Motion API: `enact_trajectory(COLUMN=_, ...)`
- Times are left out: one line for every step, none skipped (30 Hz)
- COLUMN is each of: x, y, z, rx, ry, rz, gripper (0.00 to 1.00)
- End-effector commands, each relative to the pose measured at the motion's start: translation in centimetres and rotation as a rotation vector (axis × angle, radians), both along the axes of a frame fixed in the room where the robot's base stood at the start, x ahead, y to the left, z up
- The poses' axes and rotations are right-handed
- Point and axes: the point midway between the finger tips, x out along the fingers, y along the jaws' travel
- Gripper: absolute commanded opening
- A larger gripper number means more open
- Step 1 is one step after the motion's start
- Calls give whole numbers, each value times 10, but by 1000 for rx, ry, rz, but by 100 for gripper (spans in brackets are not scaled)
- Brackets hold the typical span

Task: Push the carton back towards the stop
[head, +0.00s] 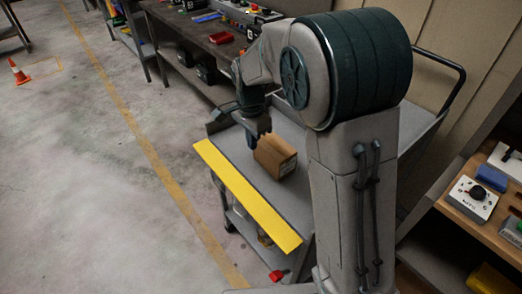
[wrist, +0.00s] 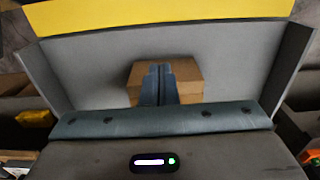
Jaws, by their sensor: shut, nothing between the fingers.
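The brown carton (head: 277,157) sits on the grey top of a cart (head: 297,189), close behind a yellow strip along the cart's near edge. My gripper (head: 254,141) is shut and empty, right beside the carton's left side in the head view. In the wrist view, the closed fingers (wrist: 158,84) overlap the middle of the carton (wrist: 188,78). I cannot tell whether they touch it. The yellow strip (wrist: 150,11) runs across the top of the wrist view. I cannot make out a separate stop.
My own arm hides much of the cart's right part in the head view. A workbench (head: 190,32) with a red tray (head: 221,38) stands behind. A wooden shelf (head: 470,203) with control boxes is at the right. The floor at the left is clear up to an orange cone (head: 18,72).

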Motion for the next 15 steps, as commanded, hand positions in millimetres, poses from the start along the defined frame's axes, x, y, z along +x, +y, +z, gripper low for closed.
enact_trajectory(x=3, y=3, z=-1, rx=-2, ry=3, rz=-13, gripper=0)
enact_trajectory(x=4, y=4, z=-3, rx=-3, ry=5, rz=-21, gripper=0)
enact_trajectory(x=5, y=5, z=-5, rx=-5, ry=5, rz=-27, gripper=0)
enact_trajectory(x=5, y=6, z=-7, rx=-5, ry=5, rz=-30, gripper=0)
enact_trajectory(x=5, y=6, z=-10, rx=-5, ry=5, rz=-31, gripper=0)
enact_trajectory(x=5, y=6, z=-14, rx=-5, ry=8, rz=-32, gripper=0)
enact_trajectory(x=5, y=6, z=-18, rx=-6, ry=8, rz=-32, gripper=0)
enact_trajectory(x=5, y=6, z=-23, rx=-6, ry=8, rz=-32, gripper=0)
enact_trajectory(x=4, y=5, z=-30, rx=-6, ry=9, rz=-32, gripper=0)
enact_trajectory(x=4, y=5, z=-36, rx=-6, ry=9, rz=-32, gripper=0)
enact_trajectory(x=4, y=5, z=-42, rx=-7, ry=10, rz=-32, gripper=0)
enact_trajectory(x=4, y=5, z=-50, rx=-6, ry=9, rz=-32, gripper=0)
enact_trajectory(x=4, y=5, z=-57, rx=-7, ry=10, rz=-32, gripper=0)
enact_trajectory(x=4, y=5, z=-64, rx=-6, ry=11, rz=-32, gripper=0)
enact_trajectory(x=4, y=5, z=-73, rx=-6, ry=9, rz=-31, gripper=0)
